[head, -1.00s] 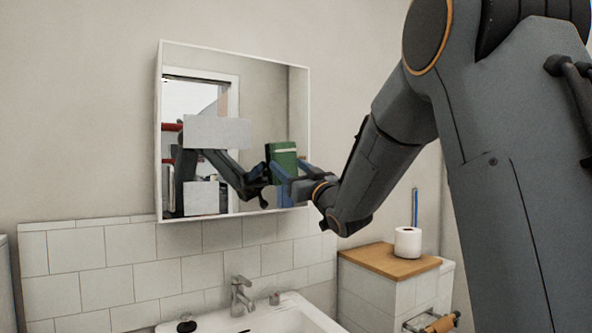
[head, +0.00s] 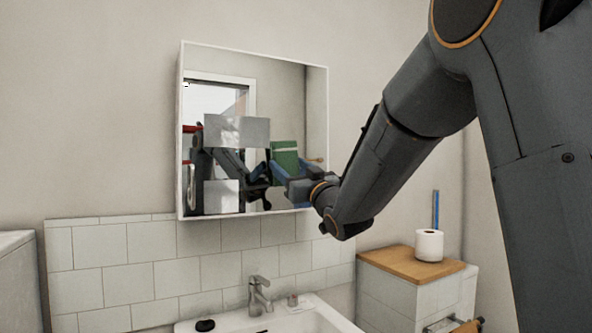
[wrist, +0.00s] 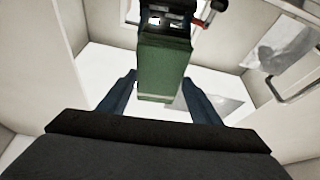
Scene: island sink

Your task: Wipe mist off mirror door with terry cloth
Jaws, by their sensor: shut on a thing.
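The mirror door (head: 300,95) is the front of a white-framed cabinet on the wall above the sink. Two pale, rectangular mist patches show on it: an upper patch (head: 238,131) and a smaller lower patch (head: 215,197) at the left. My gripper (head: 282,178) is at the mirror's lower right, shut on the green terry cloth (head: 285,155). The cloth is to the right of both patches; I cannot tell whether it touches the glass. In the wrist view, the cloth (wrist: 164,65) stands between the blue fingers, with my arm's reflection beyond it.
Below are white tiles (head: 150,240), a faucet (head: 259,295) and a sink (head: 320,318). At right, a toilet roll (head: 429,245) stands on a wooden-topped white ledge (head: 405,262). A white unit (head: 18,275) is at the left edge. Wall left of the mirror is clear.

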